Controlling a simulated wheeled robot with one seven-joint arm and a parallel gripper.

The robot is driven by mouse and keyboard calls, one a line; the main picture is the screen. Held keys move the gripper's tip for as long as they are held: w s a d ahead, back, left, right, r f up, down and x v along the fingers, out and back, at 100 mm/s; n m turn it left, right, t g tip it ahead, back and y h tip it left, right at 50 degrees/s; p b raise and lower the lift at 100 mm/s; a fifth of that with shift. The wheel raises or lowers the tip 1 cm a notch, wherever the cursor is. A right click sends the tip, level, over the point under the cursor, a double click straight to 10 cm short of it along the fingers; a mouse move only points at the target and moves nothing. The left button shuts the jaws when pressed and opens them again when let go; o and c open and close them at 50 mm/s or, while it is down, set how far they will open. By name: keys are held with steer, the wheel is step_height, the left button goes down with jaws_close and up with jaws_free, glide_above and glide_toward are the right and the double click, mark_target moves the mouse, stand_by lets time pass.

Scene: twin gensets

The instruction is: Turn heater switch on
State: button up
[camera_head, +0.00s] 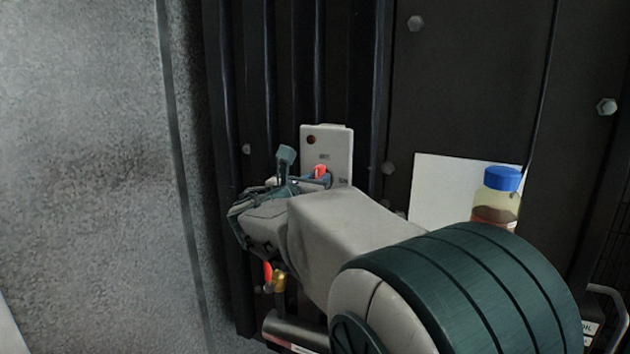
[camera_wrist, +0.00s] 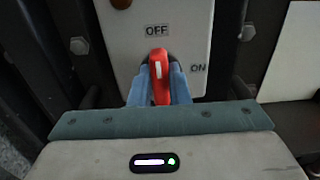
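The heater switch is a red rotary knob (camera_wrist: 159,76) on a light plate (camera_wrist: 112,42) with the labels OFF above it and ON to its right. The knob's white mark points up towards OFF, with a very slight tilt. In the wrist view the two blue fingers of my gripper (camera_wrist: 159,88) stand on either side of the knob, close against it. In the head view the plate (camera_head: 341,150) is on the dark ribbed panel, with the red knob (camera_head: 320,171) at its lower part and my gripper (camera_head: 308,180) at it. My gripper hides the knob's lower part.
A bottle with a blue cap (camera_head: 497,195) stands at the right before a white sheet (camera_head: 440,185). A red-handled brass valve (camera_head: 275,277) is below my gripper. A grey wall (camera_head: 90,150) is at the left. Bolts (camera_wrist: 79,46) protrude beside the plate.

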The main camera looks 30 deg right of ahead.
steer(key=shift+f+m+b, duration=0.1)
steer(key=shift+m+b, duration=0.2)
steer(key=shift+b, duration=0.15)
jaws_close()
steer(key=shift+s+d+f+m+b, duration=0.1)
steer(key=shift+f+m+b, duration=0.05)
steer(key=shift+m+b, duration=3.05)
steer(key=shift+s+d+f+m+b, duration=0.1)
steer(key=shift+m+b, duration=2.5)
steer(key=shift+b, duration=1.05)
steer(key=shift+s+d+f+m+b, duration=0.1)
steer(key=shift+f+m+b, duration=0.05)
steer(key=shift+m+b, duration=3.05)
steer(key=shift+b, duration=0.3)
steer(key=o, duration=0.8)
jaws_free()
steer(key=shift+a+r, duration=0.1)
steer(key=shift+a, duration=0.05)
steer(key=p+v, duration=0.1)
steer(key=v, duration=1.2)
steer(key=shift+s+a, duration=0.25)
steer(key=shift+s, duration=0.05)
